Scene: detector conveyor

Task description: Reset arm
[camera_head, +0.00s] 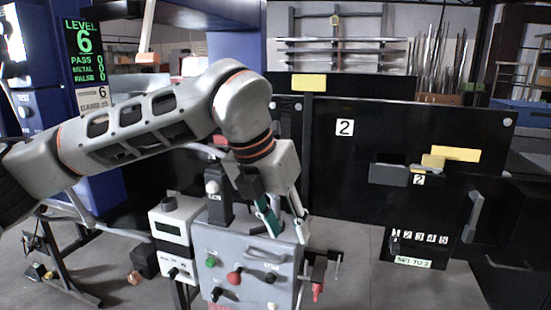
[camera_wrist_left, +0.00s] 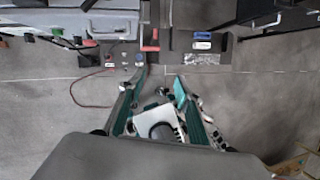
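My left arm reaches in from the left in the head view and bends down at the wrist. My left gripper (camera_head: 285,226) points down above or in front of the grey control box (camera_head: 245,262); the exact gap is unclear. Its two teal-lined fingers are spread apart. In the left wrist view the left gripper (camera_wrist_left: 160,78) shows its fingers apart, with floor visible between the tips. A white piece with a dark rounded part (camera_wrist_left: 158,122) shows between the finger bases; I cannot tell whether it is touched. My right arm and gripper are not in view.
A white meter box (camera_head: 176,238) stands left of the control box. A clamp with a red handle (camera_head: 317,290) sits at its right. Black panels marked 2 (camera_head: 344,128) stand behind. A green-lettered level display (camera_head: 85,50) is at upper left. Floor at lower right is clear.

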